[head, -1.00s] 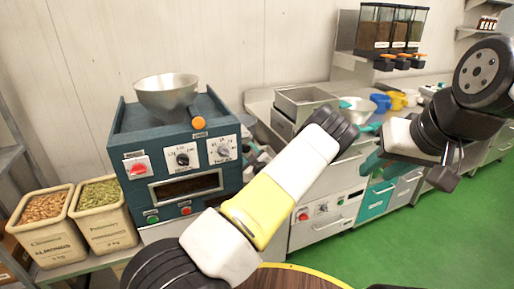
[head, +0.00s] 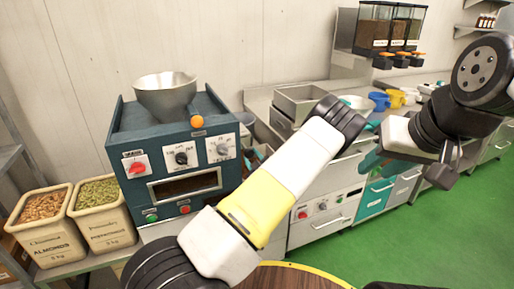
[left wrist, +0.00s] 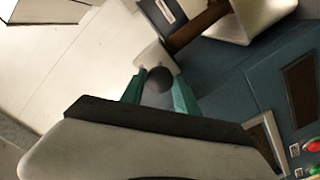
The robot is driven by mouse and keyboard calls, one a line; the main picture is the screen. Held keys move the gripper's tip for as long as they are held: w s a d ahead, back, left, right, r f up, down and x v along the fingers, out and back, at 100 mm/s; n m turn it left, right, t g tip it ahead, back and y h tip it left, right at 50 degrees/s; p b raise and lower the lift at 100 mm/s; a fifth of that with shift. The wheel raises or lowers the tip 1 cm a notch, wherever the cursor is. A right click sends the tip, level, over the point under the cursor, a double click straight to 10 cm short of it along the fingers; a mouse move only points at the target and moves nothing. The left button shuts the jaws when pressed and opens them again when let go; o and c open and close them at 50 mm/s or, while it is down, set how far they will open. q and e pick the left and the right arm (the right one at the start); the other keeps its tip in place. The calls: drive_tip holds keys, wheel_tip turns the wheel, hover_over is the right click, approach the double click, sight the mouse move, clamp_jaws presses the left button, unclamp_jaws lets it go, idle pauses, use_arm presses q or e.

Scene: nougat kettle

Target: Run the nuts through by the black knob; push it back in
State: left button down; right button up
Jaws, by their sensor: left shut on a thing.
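The teal machine (head: 172,158) stands on the left counter with a steel bowl (head: 166,94) on top, and its side also shows in the left wrist view (left wrist: 232,72). The round black knob (left wrist: 158,79) is between the teal fingers of my left gripper (left wrist: 160,88), which is shut on it. In the head view this gripper (head: 260,154) is at the machine's right side, partly hidden, and the knob is not visible there. My right gripper (head: 371,162) hangs away from the machine, over the front of the right counter. I cannot tell whether its fingers are open.
Tubs of almonds (head: 44,225) and green pistachios (head: 101,212) stand left of the machine. The machine front has a red switch (head: 137,167), dials and buttons. A steel tray (head: 304,102) and a bowl sit on the right counter. The green floor (head: 430,230) at right is clear.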

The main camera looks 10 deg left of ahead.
use_arm(q)
drive_tip(key=shift+s+d, duration=0.1)
drive_tip(key=shift+s, duration=0.05)
drive_tip(key=c, duration=1.2)
unclamp_jaws()
drive_tip(key=shift+s, duration=0.1)
drive_tip(key=shift+v, duration=3.9)
